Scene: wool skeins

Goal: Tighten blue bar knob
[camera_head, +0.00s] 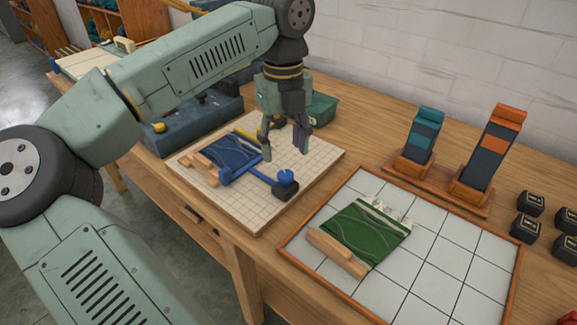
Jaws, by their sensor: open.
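A blue bar (252,172) with a round blue knob (287,177) on a dark block lies across a cream gridded board (258,211). A blue woven piece (231,148) with wooden bars lies beside the bar on the same board. My gripper (284,150) points down above the board, a little behind the knob in the picture. Its fingers are spread and nothing shows between them. It appears apart from the knob, but its exact height is hard to tell.
A white tiled tray (452,251) with a green woven piece (366,235) stands at the front right. Teal (424,137) and orange (491,146) tool-like blocks stand in a wooden rack. Small black cubes (525,229) sit at the far right. A green box (322,108) is behind my gripper.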

